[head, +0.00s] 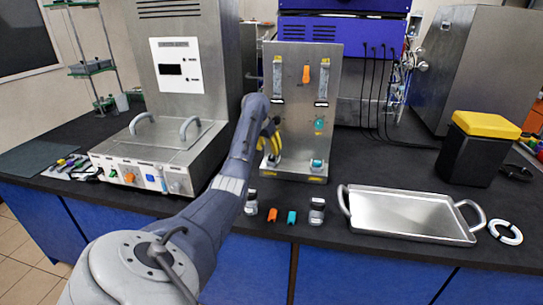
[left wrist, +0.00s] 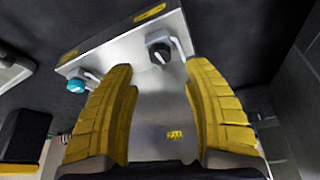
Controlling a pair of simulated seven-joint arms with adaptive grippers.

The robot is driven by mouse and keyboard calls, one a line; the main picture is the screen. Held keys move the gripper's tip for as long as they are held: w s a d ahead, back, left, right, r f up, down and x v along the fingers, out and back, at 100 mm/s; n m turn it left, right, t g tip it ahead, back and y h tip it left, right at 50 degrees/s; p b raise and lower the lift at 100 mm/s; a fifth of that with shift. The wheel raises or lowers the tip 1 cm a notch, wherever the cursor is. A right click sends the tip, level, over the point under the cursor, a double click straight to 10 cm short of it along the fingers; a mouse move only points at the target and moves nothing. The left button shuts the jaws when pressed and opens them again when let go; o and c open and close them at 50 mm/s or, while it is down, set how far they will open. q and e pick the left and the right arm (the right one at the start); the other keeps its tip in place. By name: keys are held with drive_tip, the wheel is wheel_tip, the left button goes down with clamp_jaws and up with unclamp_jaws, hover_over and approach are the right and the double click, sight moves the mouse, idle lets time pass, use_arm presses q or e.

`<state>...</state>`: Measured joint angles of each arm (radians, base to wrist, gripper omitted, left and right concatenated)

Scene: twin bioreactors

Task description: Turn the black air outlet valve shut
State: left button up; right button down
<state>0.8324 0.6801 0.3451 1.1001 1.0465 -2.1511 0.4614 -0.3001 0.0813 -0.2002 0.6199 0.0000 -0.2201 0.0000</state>
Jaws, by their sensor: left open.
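The black air outlet valve (left wrist: 159,52) is a dark knob with a light pointer mark, on a metal fitting low on the steel panel (head: 298,110). In the head view my arm and gripper largely cover that area. My left gripper (head: 271,140) has yellow fingers and is in front of the panel's lower left. In the left wrist view the gripper (left wrist: 163,80) is open and empty, its fingertips just short of the black knob and apart from it. A teal valve (left wrist: 77,85) sits beside it; it also shows in the head view (head: 317,163). My right gripper is out of view.
An orange valve (head: 306,74) is higher on the panel, between two flow tubes. Small orange (head: 272,214) and teal (head: 292,217) pieces lie on the bench in front. A metal tray (head: 405,214) is at the right, and a steel control unit (head: 160,155) at the left.

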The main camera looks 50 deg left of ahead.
sight(272, 157)
use_arm(q)
drive_tip(key=shift+x, duration=3.05)
drive_tip(key=shift+c, duration=0.2)
clamp_jaws()
